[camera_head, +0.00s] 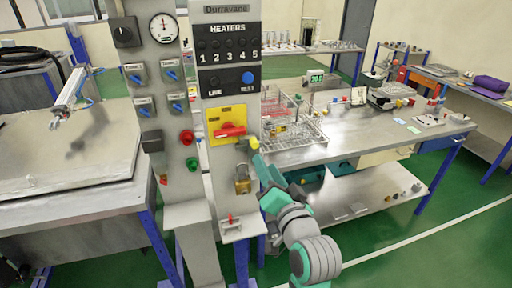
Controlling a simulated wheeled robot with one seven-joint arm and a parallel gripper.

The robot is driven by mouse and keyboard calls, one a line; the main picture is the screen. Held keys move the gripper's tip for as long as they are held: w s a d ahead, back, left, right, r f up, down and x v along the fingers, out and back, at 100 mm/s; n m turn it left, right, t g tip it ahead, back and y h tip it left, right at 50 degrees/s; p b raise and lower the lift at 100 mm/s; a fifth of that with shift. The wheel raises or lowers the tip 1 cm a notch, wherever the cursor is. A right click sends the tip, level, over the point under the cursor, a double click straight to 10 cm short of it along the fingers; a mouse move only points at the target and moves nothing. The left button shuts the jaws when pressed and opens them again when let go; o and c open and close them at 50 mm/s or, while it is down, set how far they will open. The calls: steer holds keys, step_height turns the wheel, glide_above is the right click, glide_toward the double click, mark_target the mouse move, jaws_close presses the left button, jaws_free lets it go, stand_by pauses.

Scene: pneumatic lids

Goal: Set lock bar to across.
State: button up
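A grey panel (229,66) marked HEATERS carries a yellow plate (214,131) with a red rotary handle (230,130) lying roughly level across it. A brass padlock (242,180) hangs below the plate. A lock bar cannot be made out clearly; small grey hardware shows between the plate and the padlock.
A second panel (160,85) at left holds a gauge (164,28), blue switches, a red button (187,137) and a green button (193,164). A steel bench (350,133) with wire racks stands behind my arm. Green floor is clear at lower right.

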mark_target(256, 145)
steer(key=w+n, duration=0.1)
steer(key=w, duration=0.2)
steer(key=w+a+n, duration=0.1)
steer(key=w+n, duration=0.1)
steer(key=w, duration=0.1)
steer(key=w+a+n, duration=0.1)
steer(key=w, duration=0.3)
steer(key=shift+w+a, duration=0.1)
stand_by(0.3)
jaws_close()
